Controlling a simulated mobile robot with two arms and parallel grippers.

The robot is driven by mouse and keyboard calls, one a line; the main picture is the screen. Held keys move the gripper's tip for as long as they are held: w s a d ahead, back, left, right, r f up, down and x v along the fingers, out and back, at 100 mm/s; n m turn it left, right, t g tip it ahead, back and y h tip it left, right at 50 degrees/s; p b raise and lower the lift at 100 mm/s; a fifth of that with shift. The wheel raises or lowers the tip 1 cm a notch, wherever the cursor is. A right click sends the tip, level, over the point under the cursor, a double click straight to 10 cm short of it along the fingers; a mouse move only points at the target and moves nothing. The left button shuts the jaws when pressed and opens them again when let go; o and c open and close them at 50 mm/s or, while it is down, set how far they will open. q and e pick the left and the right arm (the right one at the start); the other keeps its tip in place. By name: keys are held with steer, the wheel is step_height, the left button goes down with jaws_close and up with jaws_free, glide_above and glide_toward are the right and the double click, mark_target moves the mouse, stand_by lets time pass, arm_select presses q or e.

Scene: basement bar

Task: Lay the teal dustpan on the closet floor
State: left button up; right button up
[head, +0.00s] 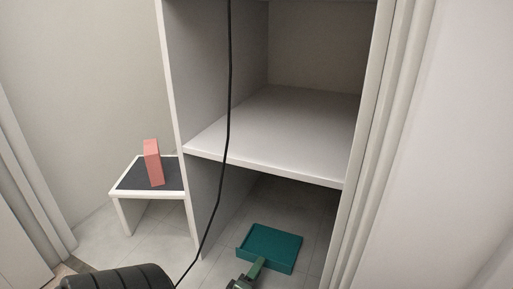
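The teal dustpan (270,246) is low in the head view, in the bottom compartment of the white closet, over its tiled floor (291,204). Its tray is roughly level and its handle points toward me. I cannot tell whether the tray touches the floor. My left gripper (241,283) is at the bottom edge of the view, at the near end of the handle, and appears shut on it. Most of this gripper is cut off by the frame. My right gripper is not in view.
A white closet shelf (275,125) is above the dustpan, with a post (362,150) at right. A low stool (128,192) with a dark top stands at left, bearing a pink box (153,163). A thin black cord (228,110) crosses in front.

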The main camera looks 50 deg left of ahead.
arm_select(q)
steer(key=shift+r, duration=0.25)
steer(key=p+v, duration=0.5)
steer(key=v, duration=0.5)
steer(key=shift+s+d, duration=0.15)
steer(key=shift+s, duration=0.15)
steer(key=shift+s+d+p, duration=0.3)
steer(key=shift+s+p, duration=0.05)
steer(key=shift+s, duration=0.3)
steer(key=shift+r, duration=0.1)
